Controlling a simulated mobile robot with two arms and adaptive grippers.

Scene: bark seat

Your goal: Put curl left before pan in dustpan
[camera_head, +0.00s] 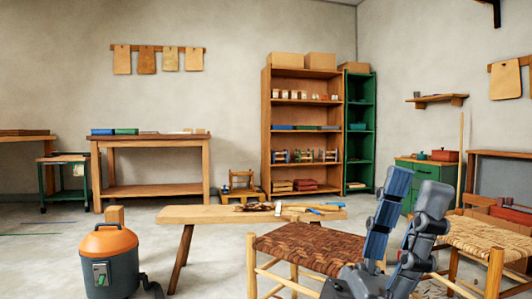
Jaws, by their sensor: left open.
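My left gripper (416,186) rises from the bottom right, in front of the woven seats, its two grey-blue fingers pointing up. It is open, with nothing visible between the fingers. I cannot make out a dustpan, and no single curl can be told apart for certain. Small brown pieces (258,206) lie on the low wooden bench, beside blue-handled tools (325,207). Part of the floor behind the gripper is hidden by it and the seats. My right gripper is not in view.
A dark brown woven seat (300,246) stands left of the gripper, and a pale woven seat (480,236) right of it. An orange-topped vacuum (108,262) stands at front left. Shelves (303,135) and a workbench (150,165) line the back. Floor between vacuum and dark seat looks mostly clear.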

